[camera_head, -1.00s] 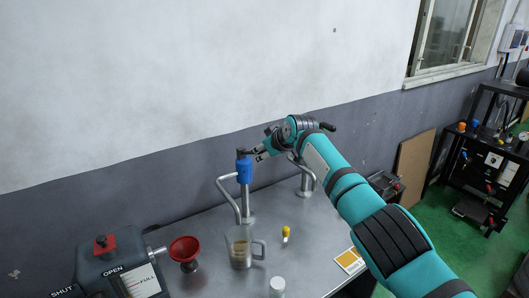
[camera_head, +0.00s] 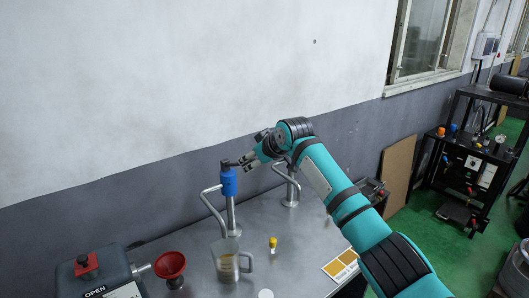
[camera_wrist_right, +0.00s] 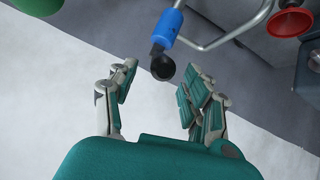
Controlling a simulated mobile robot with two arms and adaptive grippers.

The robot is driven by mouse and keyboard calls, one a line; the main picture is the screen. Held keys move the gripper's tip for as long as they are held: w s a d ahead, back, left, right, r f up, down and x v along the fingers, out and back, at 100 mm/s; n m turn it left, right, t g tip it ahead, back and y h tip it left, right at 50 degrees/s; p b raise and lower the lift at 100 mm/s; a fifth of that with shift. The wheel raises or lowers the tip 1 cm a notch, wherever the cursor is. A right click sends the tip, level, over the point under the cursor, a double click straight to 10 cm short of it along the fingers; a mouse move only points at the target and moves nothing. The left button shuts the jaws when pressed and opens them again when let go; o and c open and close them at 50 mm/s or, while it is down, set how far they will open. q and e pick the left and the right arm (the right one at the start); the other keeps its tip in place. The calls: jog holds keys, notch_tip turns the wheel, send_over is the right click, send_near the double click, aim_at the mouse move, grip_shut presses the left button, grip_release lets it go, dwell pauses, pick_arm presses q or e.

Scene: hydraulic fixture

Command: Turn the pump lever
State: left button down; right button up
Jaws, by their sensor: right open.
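The pump has a blue body (camera_head: 229,183) on a metal post at the back of the bench, with a short black lever (camera_head: 228,163) at its top. My right gripper (camera_head: 250,163) is open beside the lever's right end, its fingers pointing toward it. In the right wrist view, the black lever's round knob (camera_wrist_right: 161,67) shows between the two spread fingers of my right gripper (camera_wrist_right: 158,78), with the blue body (camera_wrist_right: 167,27) behind it. I cannot tell whether a finger touches the knob. My left gripper is in neither view.
A bent metal pipe (camera_head: 209,205) runs beside the pump. A jug (camera_head: 228,262), a red funnel (camera_head: 169,266) and a small yellow-capped bottle (camera_head: 273,244) stand in front on the metal bench. A grey box with a red knob (camera_head: 86,263) is at left. The wall is close behind.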

jog(key=v, duration=0.7)
